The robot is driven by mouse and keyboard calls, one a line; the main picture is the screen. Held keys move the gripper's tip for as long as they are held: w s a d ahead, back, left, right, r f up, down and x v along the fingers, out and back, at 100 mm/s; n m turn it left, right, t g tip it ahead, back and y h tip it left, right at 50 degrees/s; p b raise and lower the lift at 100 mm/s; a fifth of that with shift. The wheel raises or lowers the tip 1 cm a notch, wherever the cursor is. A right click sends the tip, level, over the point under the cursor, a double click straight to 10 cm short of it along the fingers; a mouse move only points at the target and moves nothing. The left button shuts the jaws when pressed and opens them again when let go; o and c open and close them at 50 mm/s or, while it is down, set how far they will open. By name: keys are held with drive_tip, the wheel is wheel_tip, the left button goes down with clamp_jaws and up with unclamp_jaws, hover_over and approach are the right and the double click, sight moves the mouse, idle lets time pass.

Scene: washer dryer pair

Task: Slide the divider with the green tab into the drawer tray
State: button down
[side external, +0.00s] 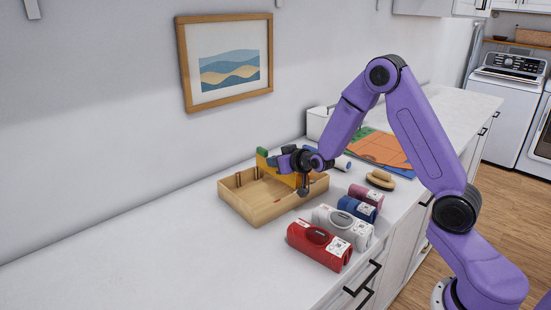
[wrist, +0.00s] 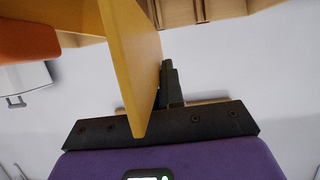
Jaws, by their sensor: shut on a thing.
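The wooden drawer tray (side external: 248,209) sits on the white counter. The yellow divider (side external: 287,179) stands on edge over the tray, with its green tab (side external: 262,151) up at its left end. My gripper (side external: 297,168) is shut on the divider near its right end. In the wrist view the yellow divider (wrist: 133,60) runs up from the dark finger (wrist: 171,85) toward the tray (wrist: 215,10), where wall slots show. The divider's lower edge is hidden, so I cannot tell whether it is in a slot.
Red (side external: 318,245), white (side external: 343,227), blue (side external: 357,208) and maroon (side external: 366,194) cases lie right of the tray. A wooden brush (side external: 380,180) and coloured sheets (side external: 382,150) lie behind them. The wall bounds the counter; its near left part is clear.

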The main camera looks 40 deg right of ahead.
sight(275, 175)
drive_tip(key=shift+f, duration=2.6)
drive_tip(key=c, duration=1.2)
unclamp_jaws()
drive_tip(key=shift+o, duration=0.2)
drive_tip(key=shift+r, duration=3.45)
